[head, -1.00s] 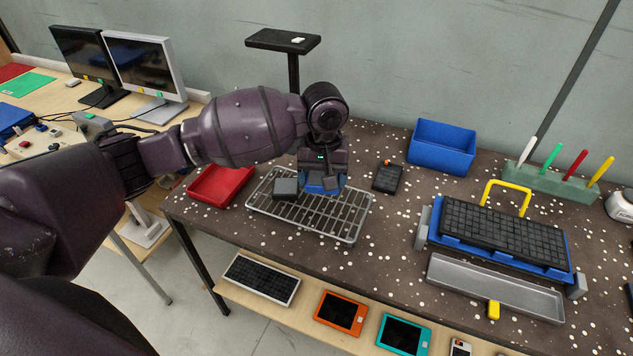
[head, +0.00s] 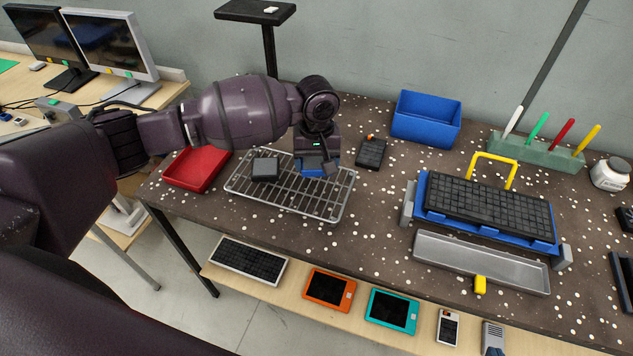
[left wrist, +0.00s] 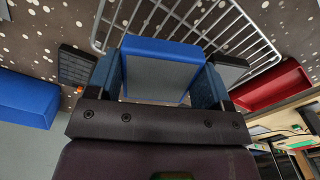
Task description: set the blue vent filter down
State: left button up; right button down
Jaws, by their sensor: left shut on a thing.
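The blue vent filter (left wrist: 162,50), a blue block with a grey face, is between the fingers of my left gripper (left wrist: 160,85) in the left wrist view. In the head view, the filter (head: 312,167) shows as a small blue patch under my left gripper (head: 318,172), which partly hides it. My left gripper is shut on it. It is over the right rear part of the wire rack (head: 330,208). I cannot tell whether the filter touches the rack. My right gripper is not in view.
A dark block (head: 265,169) sits on the rack, left of the filter. A red tray (head: 190,172) is left of the rack. A black box (head: 371,153) and a blue bin (head: 427,118) are to the right. A blue holder with a black panel (head: 487,213) stands further right.

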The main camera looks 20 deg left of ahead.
aim_at(317, 189)
pick_arm(q)
notch_tip(317, 189, down, 3)
jog(key=shift+f, duration=0.15)
notch_tip(317, 189, down, 4)
jog(key=shift+r+b, duration=0.1)
jog(key=shift+b, duration=0.45)
pick_arm(e)
jog(key=shift+s+f, duration=0.3)
jog(key=shift+f, duration=0.55)
pick_arm(q)
jog(key=o, duration=0.9)
jog(key=shift+f, duration=0.2)
jog(key=shift+r, duration=0.55)
notch_tip(317, 189, up, 11)
jog(key=shift+f+p, duration=0.2)
jog(key=shift+p, duration=0.7)
jog(key=shift+r, duration=0.3)
pick_arm(e)
jog(key=shift+w+r, duration=0.2)
jog(key=shift+r, duration=0.4)
jog(key=shift+w+r, duration=0.2)
jog(key=shift+r, duration=0.4)
